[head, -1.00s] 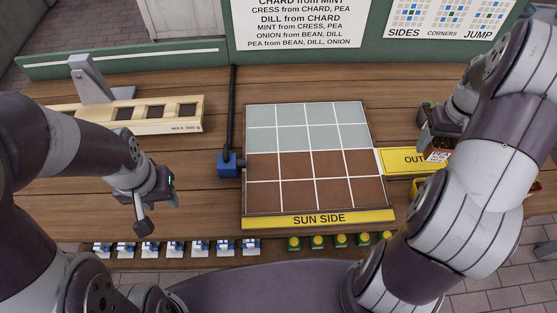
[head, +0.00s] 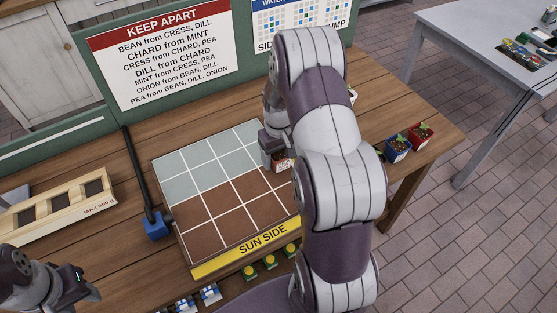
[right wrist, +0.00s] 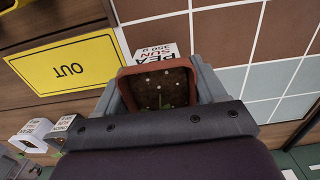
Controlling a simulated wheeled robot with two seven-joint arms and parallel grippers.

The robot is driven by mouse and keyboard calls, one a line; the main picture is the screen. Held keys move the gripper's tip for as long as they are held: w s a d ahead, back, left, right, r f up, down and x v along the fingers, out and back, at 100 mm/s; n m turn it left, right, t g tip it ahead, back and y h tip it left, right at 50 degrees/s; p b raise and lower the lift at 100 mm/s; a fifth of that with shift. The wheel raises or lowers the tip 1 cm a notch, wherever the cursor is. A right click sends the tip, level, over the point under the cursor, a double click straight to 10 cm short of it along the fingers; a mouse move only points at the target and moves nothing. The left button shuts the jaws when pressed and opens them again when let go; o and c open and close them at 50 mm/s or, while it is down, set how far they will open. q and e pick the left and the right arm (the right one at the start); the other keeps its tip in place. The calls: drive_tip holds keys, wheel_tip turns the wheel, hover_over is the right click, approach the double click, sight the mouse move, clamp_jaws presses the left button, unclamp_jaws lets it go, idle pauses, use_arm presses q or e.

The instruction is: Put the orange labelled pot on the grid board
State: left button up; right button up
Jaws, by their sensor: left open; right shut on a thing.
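My right gripper (right wrist: 160,95) is shut on a terracotta-orange pot (right wrist: 125,92) with dark soil and small green sprouts. Its white label reads PEA, SUN, 350 g. In the head view the pot (head: 282,165) shows partly behind my right arm, at the right edge of the grid board (head: 190,255). In the right wrist view the pot overlaps the board's brown tiles; its height above them is unclear. The board has pale grey-green tiles at the back, brown ones in front, and a yellow SUN SIDE strip. My left gripper (head: 82,288) is open and empty at lower left.
A yellow OUT sign (right wrist: 68,70) lies beside the board, with other labelled pots (right wrist: 38,133) near it. A blue pot (head: 397,150) and a red pot (head: 421,134) stand at the table's right. A wooden rack (head: 60,210) and a black bar with a blue block (head: 157,225) lie left.

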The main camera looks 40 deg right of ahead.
drive_tip(key=shift+f, duration=1.35)
drive_tip(key=shift+f, duration=0.15)
drive_tip(key=o, duration=1.3)
drive_tip(key=shift+a, duration=0.1)
drive_tip(key=r, duration=1.2)
drive_tip(key=shift+s+a, duration=0.1)
drive_tip(key=shift+a, duration=0.1)
drive_tip(key=shift+n+t, duration=0.7)
drive_tip(key=s+a, duration=0.3)
drive_tip(key=a, duration=0.2)
drive_tip(key=s+a, duration=0.4)
drive_tip(key=a, duration=0.1)
drive_tip(key=s+a+r, duration=0.1)
drive_tip(key=s+a, duration=0.3)
drive_tip(key=a, duration=0.2)
drive_tip(key=shift+s, duration=0.25)
